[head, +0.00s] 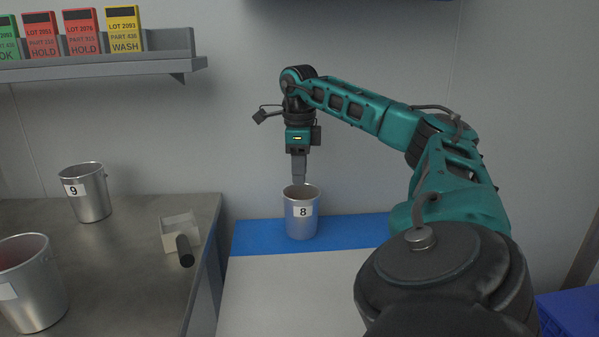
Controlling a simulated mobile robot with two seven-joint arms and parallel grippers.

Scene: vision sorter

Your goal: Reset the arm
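My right arm (372,112) is teal and black and reaches in from the lower right, bent over at the top. Its gripper (299,178) points straight down over the metal cup numbered 8 (301,225). The fingers show edge-on as one grey slab, so I cannot tell whether they are open or shut. The fingertips are at about the height of the cup's rim; I cannot tell whether they touch it. Nothing shows hanging from the gripper. The cup stands upright on a blue strip (262,236). My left gripper is not in view.
On the grey table (121,236) at left stand a metal cup numbered 9 (91,200), another cup with a reddish inside (38,295), and a small white tray (177,222) with a dark handle (185,252). A shelf (110,68) holds coloured lot cards. A blue crate (572,313) is at lower right.

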